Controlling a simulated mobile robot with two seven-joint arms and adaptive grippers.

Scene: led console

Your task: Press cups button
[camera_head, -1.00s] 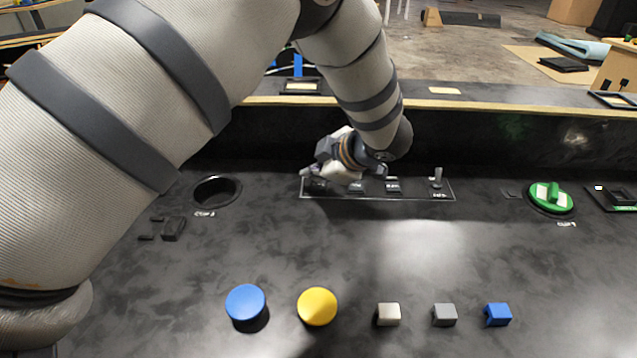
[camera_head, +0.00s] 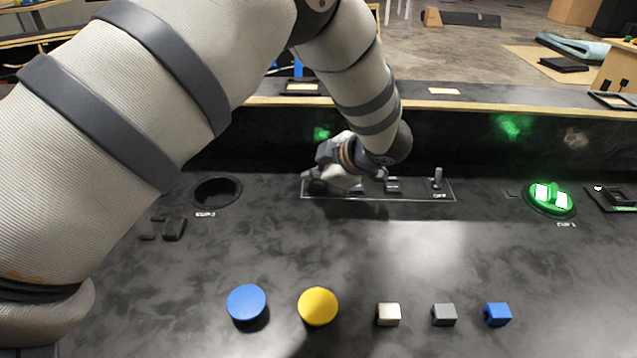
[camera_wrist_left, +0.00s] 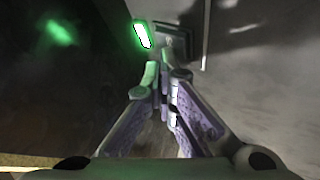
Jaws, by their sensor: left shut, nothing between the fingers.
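A framed panel (camera_head: 420,197) with a row of small switches lies at the back middle of the console. An upright grey lever (camera_head: 438,178) stands at the panel's right end. In the left wrist view the closed fingertips (camera_wrist_left: 165,70) are close to a dark switch (camera_wrist_left: 175,42) with a lit green-white indicator (camera_wrist_left: 142,36) beside it. Contact cannot be told. I cannot read which control is labelled cups. My right gripper is not in view.
A green round piece (camera_head: 552,198) glows at the right. A dark round hole (camera_head: 217,191) is at the left. In front stand a blue disc (camera_head: 246,302), a yellow disc (camera_head: 318,306) and small white, grey and blue blocks (camera_head: 497,314). The console's middle is clear.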

